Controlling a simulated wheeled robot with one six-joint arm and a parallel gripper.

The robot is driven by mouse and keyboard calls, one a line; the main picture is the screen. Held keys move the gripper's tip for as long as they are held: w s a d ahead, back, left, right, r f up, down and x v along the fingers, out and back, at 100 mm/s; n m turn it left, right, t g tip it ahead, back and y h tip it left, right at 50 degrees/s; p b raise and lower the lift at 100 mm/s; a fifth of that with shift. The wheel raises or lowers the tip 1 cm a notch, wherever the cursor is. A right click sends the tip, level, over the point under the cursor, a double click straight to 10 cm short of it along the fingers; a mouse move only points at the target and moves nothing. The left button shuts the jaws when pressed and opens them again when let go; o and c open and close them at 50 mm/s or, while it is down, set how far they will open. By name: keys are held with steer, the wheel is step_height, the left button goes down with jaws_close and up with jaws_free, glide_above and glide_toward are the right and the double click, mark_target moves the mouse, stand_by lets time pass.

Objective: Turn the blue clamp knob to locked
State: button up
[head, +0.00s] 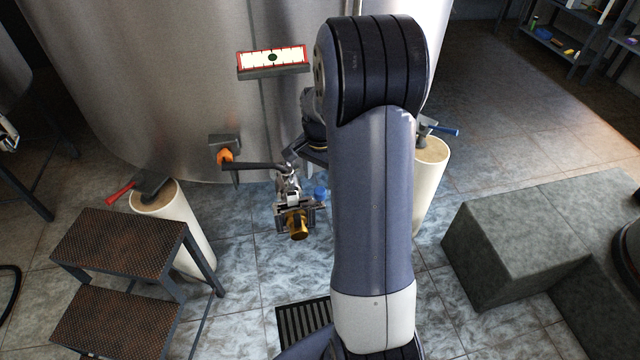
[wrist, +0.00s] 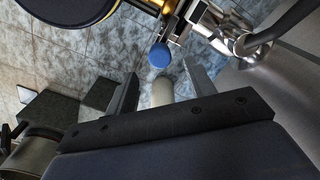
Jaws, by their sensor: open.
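The blue clamp knob (head: 320,192) sits on the right side of the metal valve fitting (head: 288,190) at the tank's foot. In the wrist view the blue knob (wrist: 161,55) shows as a round cap just past the fingertips, roughly centred between them. My gripper (wrist: 161,70) is open and empty, with a finger to either side of the knob's line and a visible gap; I see no contact. The fitting's polished pipe (wrist: 235,38) lies to the right of the knob. In the head view my arm hides the gripper. The knob's lock marking cannot be read.
The steel tank (head: 180,90) stands behind the fitting, with a gauge panel (head: 272,60) on its wall. A black lever with an orange end (head: 225,157) reaches left. A yellow-brass outlet (head: 298,225) points forward. Steps (head: 120,240) stand left, grey blocks (head: 510,240) right.

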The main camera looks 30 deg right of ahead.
mark_target(320, 190)
step_height(320, 190, up, 6)
steer(key=shift+f, duration=0.1)
stand_by(0.4)
step_height(320, 190, down, 11)
stand_by(0.5)
